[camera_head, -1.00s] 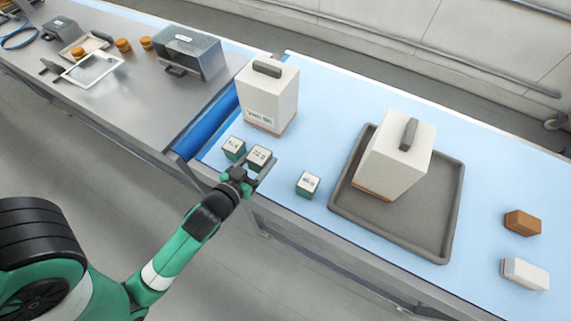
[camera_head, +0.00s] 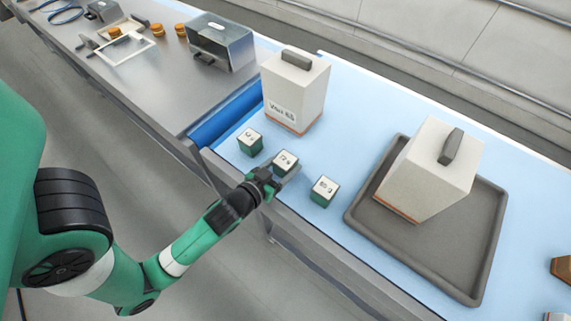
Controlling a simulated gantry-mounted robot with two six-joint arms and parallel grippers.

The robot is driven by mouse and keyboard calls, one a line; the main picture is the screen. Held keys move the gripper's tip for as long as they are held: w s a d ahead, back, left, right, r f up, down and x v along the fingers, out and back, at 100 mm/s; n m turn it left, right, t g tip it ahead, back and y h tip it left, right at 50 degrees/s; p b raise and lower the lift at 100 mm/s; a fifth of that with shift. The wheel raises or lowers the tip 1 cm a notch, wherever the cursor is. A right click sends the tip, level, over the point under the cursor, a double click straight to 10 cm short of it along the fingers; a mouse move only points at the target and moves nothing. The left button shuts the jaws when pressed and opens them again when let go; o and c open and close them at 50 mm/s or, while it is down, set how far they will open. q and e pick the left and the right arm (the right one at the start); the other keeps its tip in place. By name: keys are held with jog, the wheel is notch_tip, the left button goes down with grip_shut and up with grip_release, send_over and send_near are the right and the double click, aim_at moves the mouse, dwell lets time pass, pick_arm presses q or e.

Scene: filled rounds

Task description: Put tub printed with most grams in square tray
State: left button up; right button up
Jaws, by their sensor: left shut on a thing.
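Three small green tubs with white printed tops stand in a row near the front edge of the blue table: a left tub (camera_head: 249,141), a middle tub (camera_head: 285,161) and a right tub (camera_head: 324,190). The prints are tiny; the right one looks like 80 g, the middle one like 12 or 72 g, and the left one is unclear. My left gripper (camera_head: 284,178) is shut on the middle tub from the front, partly hiding it. The grey square tray (camera_head: 487,245) lies right of the tubs and holds a white handled box (camera_head: 428,170). My right gripper is not in view.
A labelled white handled box (camera_head: 296,93) stands behind the tubs. A metal bench (camera_head: 160,88) at left bears a grey metal box (camera_head: 222,42) and several small things. A brown block (camera_head: 562,268) is cut by the right edge. Blue surface is free between tubs and tray.

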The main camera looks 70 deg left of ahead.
aim_at(278, 170)
pick_arm(q)
jog(key=o, duration=1.4)
jog(key=shift+f, duration=0.1)
jog(key=v, duration=0.7)
jog(key=shift+s+d+b, duration=0.1)
jog(key=shift+s+b, duration=0.25)
jog(key=shift+s, duration=0.1)
jog(key=p+v, duration=0.1)
jog(key=v, duration=0.1)
jog(key=shift+s+d+r, duration=0.15)
jog(key=shift+s+r, duration=0.1)
jog(key=shift+s+d+r+p, duration=0.2)
jog(key=shift+s+p, duration=0.15)
jog(key=shift+s, duration=0.15)
jog(key=shift+w, duration=0.1)
